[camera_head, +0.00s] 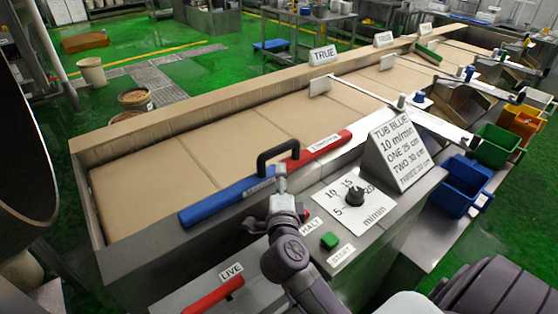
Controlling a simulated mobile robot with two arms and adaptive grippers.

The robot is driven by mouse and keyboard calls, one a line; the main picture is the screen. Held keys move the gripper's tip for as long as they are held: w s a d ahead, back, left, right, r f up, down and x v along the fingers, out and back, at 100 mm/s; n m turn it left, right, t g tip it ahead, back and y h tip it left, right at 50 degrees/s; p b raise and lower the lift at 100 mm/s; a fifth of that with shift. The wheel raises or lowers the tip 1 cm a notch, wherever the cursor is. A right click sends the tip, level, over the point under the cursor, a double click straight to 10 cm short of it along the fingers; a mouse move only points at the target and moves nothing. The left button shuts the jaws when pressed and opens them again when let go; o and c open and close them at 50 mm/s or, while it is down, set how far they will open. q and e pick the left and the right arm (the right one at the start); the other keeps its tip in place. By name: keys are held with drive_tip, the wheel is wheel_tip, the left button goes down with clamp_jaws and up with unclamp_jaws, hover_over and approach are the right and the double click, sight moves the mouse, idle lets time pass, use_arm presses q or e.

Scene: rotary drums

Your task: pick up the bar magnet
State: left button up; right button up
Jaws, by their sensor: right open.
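The bar magnet is a long bar, blue at its left end (215,203) and red at its right end (325,148), with small labels. It lies along the near edge of the beige belt. A black arched handle (277,149) stands up at its middle. My right gripper (281,176) comes up from the bottom of the head view and is open, with its tips at the near side of the bar by the handle. Whether the tips touch the handle or bar I cannot tell. The gripper hides a little of the bar's middle. My left gripper does not show.
Near the gripper is a panel with a speed dial (355,195), a green button (329,241) and a sign (399,155). A red lever (213,296) marked LIVE sits at front left. Blue (463,187) and green (494,147) tubs stand at right.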

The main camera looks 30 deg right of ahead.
sight(279, 152)
drive_tip(key=x, duration=0.5)
drive_tip(key=shift+w+r+p, duration=0.15)
drive_tip(key=shift+r+p, duration=0.2)
drive_tip(key=shift+p, duration=0.05)
drive_tip(key=p+x, duration=0.1)
drive_tip(key=x, duration=0.2)
drive_tip(key=shift+d+r, duration=0.1)
drive_tip(key=shift+r, duration=0.1)
drive_tip(key=x, duration=0.2)
drive_tip(key=shift+w+d+f, duration=0.15)
drive_tip(key=shift+w, duration=0.1)
drive_tip(key=shift+w+d+f, duration=0.1)
drive_tip(key=shift+w+d, duration=0.05)
drive_tip(key=shift+w, duration=0.1)
drive_tip(key=shift+s, duration=0.1)
drive_tip(key=shift+c, duration=1.9)
clamp_jaws()
drive_tip(key=shift+r, duration=0.35)
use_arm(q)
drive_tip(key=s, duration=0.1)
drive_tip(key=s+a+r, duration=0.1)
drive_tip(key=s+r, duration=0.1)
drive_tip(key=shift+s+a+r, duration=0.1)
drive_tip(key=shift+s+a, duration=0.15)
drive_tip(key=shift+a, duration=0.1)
use_arm(e)
drive_tip(key=shift+f, duration=0.1)
